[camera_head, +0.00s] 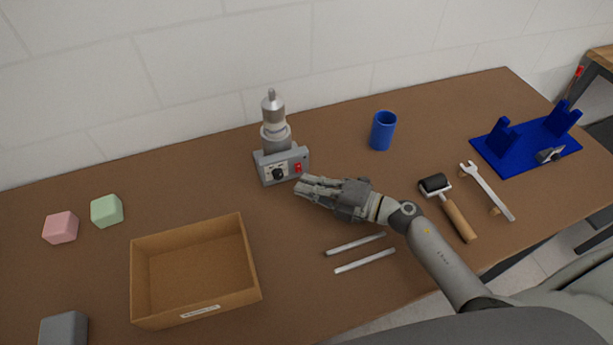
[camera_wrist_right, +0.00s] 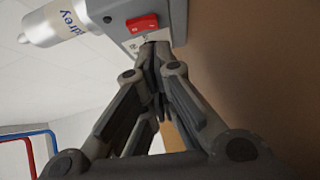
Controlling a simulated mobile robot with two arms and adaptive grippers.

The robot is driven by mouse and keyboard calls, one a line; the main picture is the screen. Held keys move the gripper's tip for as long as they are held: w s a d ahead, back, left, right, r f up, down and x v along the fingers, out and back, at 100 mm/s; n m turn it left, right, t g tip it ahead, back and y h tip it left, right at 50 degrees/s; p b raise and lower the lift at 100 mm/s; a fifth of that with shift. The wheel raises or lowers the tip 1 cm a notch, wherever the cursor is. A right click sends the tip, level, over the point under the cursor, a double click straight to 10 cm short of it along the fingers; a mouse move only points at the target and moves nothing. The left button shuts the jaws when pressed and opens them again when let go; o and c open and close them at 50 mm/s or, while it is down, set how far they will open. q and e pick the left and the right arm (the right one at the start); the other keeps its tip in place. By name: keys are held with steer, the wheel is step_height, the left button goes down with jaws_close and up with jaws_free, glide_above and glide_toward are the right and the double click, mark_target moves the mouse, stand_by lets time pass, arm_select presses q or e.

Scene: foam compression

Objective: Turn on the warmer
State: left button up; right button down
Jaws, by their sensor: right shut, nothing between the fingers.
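The warmer (camera_head: 272,169) is a grey box with a black knob and a red switch (camera_head: 298,168) on its front, and a silver cylinder (camera_head: 274,122) stands on it. My right gripper (camera_head: 301,186) is shut and empty, its tips just in front of and below the red switch. In the right wrist view the shut fingertips (camera_wrist_right: 155,45) are close beneath the red switch (camera_wrist_right: 142,24). I cannot tell whether they touch the panel. The left gripper is not in view.
A blue cup (camera_head: 383,131) stands right of the warmer. An open cardboard box (camera_head: 256,275), two metal bars (camera_head: 364,261), pink (camera_head: 61,228), green (camera_head: 107,211) and grey (camera_head: 64,329) blocks lie around. A roller (camera_head: 459,220), wrench (camera_head: 490,192) and blue stand (camera_head: 519,159) are at right.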

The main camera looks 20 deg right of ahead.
steer(key=shift+w+f, duration=0.15)
steer(key=shift+w, duration=0.65)
steer(key=shift+w+f+b, duration=0.15)
steer(key=shift+f+b, duration=0.25)
steer(key=shift+b, duration=0.5)
steer(key=shift+w+r+n+b, duration=0.1)
steer(key=shift+n+b, duration=0.2)
steer(key=shift+r, duration=0.2)
steer(key=shift+d+p, duration=0.1)
steer(key=shift+p, duration=0.2)
steer(key=v, duration=1.2)
steer(key=shift+f, duration=0.35)
